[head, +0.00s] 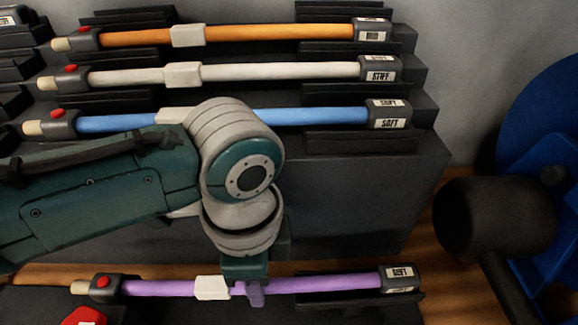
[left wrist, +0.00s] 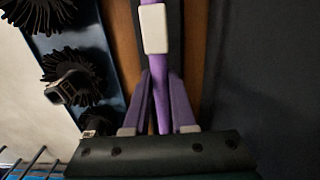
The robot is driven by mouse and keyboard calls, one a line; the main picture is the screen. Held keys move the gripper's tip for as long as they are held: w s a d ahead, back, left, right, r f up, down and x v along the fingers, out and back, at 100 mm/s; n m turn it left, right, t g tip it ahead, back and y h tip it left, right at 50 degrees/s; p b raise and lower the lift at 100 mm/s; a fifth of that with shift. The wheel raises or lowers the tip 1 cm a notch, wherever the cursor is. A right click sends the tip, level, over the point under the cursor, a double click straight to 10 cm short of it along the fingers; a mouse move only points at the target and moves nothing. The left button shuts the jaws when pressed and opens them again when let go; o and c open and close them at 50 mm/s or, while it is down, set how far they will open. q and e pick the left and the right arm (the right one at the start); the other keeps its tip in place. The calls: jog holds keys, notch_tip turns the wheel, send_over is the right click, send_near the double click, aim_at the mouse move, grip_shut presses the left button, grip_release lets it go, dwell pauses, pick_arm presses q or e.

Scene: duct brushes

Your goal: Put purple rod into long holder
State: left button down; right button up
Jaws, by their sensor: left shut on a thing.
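The purple rod (head: 330,284) lies level across the front in the head view, with a white collar, a red-buttoned left end and a dark end labelled "SOFT" at right. My left gripper (head: 255,288) is shut on it just right of the collar. In the left wrist view the rod (left wrist: 163,105) runs between the fingers, with the white collar (left wrist: 154,28) beyond them. A dark surface lies under or close behind the rod; contact cannot be told. Black holder pieces (head: 345,144) sit on the stepped rack; which is the long holder is unclear. My right gripper is not seen.
The grey stepped rack (head: 350,190) bears an orange rod (head: 265,33), a white rod (head: 270,73) and a blue rod (head: 300,115). A black cylinder (head: 495,220) and blue object (head: 550,130) are at right. Dark round brushes (left wrist: 70,72) show in the left wrist view.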

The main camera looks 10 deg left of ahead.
pick_arm(q)
jog(key=shift+f, duration=0.3)
jog(key=c, duration=0.7)
grip_release()
